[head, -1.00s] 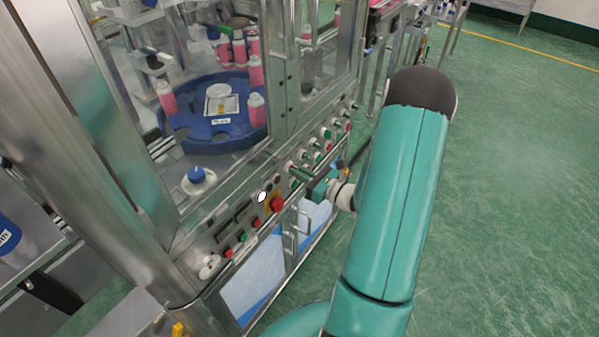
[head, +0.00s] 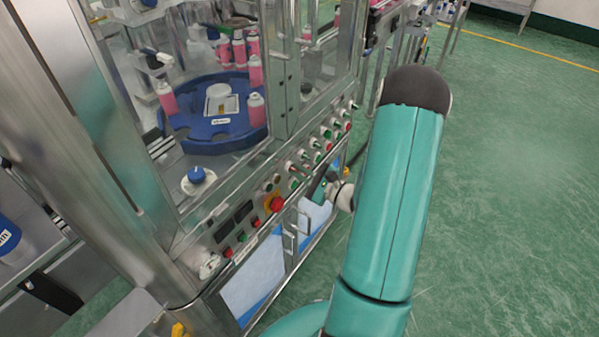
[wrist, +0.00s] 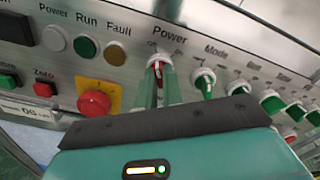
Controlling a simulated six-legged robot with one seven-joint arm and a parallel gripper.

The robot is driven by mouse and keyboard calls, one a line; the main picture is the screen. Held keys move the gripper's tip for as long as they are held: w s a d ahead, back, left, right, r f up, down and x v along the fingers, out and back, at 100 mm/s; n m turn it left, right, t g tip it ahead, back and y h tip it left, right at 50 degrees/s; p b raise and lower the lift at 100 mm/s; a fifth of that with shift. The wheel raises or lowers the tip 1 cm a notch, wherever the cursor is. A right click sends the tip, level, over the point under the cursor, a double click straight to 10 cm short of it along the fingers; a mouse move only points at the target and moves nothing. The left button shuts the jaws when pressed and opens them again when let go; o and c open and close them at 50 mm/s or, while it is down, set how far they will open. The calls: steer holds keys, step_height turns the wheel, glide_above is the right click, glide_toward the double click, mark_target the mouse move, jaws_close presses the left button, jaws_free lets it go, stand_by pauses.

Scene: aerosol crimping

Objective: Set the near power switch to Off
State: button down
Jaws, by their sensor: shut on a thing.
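The near power switch (wrist: 157,68) is a knob with a red mark, under the "Power" label in the wrist view. Its red mark points up toward the left one of the two small position labels, which seems to read Off. My gripper (wrist: 160,88) has its two green fingers closed on either side of this knob, hiding its lower part. In the head view my gripper (head: 318,188) is at the machine's front panel, its fingertips hard to make out there. The white Power lamp (wrist: 54,38) looks unlit.
Right of the switch is the green Mode knob (wrist: 204,83), with several more knobs beyond. A red emergency button (wrist: 94,104) on a yellow plate sits at left. Door handles (head: 290,243) stand out below the panel. Green floor is open at right.

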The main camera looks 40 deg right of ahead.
stand_by(0.3)
steer(key=c, duration=1.5)
jaws_free()
steer(key=shift+c, duration=0.2)
steer(key=shift+s, duration=0.1)
steer(key=v, duration=1.3)
steer(key=shift+s+d, duration=0.2)
steer(key=shift+s, duration=0.1)
steer(key=a+r+n+g+y, duration=0.3)
steer(key=a+r+n+g, duration=0.3)
steer(key=a, duration=0.4)
steer(key=a+r+n+g+y, duration=0.2)
steer(key=a+r+n+g, duration=0.3)
steer(key=a+n+g, duration=0.4)
steer(key=s+a+r+n+t+h, duration=0.3)
steer(key=s+a+r+n+h, duration=0.2)
steer(key=a+r+n+h, duration=0.3)
step_height(320, 180, up, 5)
steer(key=n+h, duration=0.2)
steer(key=n, duration=0.1)
steer(key=shift+f+t+h, duration=0.15)
steer(key=shift+t+h, duration=0.15)
steer(key=shift+h, duration=0.1)
